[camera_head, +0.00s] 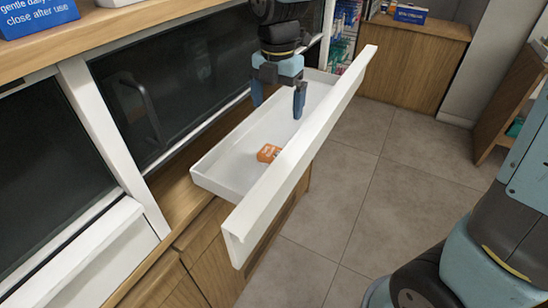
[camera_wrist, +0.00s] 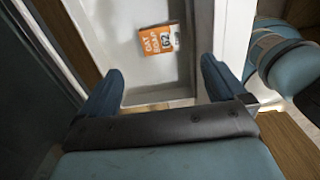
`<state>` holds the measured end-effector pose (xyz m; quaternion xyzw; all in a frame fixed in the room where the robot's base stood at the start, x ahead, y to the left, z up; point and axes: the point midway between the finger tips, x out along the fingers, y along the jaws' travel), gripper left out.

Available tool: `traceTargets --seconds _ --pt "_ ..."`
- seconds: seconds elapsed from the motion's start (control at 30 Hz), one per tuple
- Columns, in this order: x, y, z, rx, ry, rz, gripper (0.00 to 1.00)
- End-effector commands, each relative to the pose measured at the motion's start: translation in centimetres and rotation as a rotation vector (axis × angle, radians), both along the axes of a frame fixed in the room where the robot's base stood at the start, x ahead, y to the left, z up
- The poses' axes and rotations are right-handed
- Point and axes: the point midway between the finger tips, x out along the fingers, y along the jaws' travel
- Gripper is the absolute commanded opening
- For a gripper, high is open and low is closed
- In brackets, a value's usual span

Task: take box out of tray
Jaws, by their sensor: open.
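A small orange box (camera_head: 268,153) lies in the white tray (camera_head: 217,172), a pulled-out drawer-like tray with a tall white front panel (camera_head: 295,160). In the wrist view the box (camera_wrist: 156,40) shows orange with white lettering and a pale side, lying on the tray floor beyond the fingers. My gripper (camera_head: 279,103) points down over the far part of the tray. Its fingers are apart with nothing between them, and the box is nearer the head camera than the gripper. In the wrist view my gripper (camera_wrist: 165,90) is open, with the box apart from both fingers.
Dark glass panels (camera_head: 170,85) in white frames stand along the left of the tray. Another wooden counter (camera_head: 415,60) stands at the back right.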

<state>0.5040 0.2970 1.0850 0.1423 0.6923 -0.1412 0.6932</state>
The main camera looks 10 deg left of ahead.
Motion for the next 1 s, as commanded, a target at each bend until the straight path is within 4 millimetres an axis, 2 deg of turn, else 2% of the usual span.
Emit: traceTargets --seconds 0.5,0.77,1.0 --pt "-0.1 0.2 -7.6 -0.003 0.005 0.015 0.98" --pt "-0.1 0.1 -9.1 -0.002 0.003 0.013 0.98" --pt "-0.2 0.0 -12.3 -0.004 0.005 0.013 0.98"
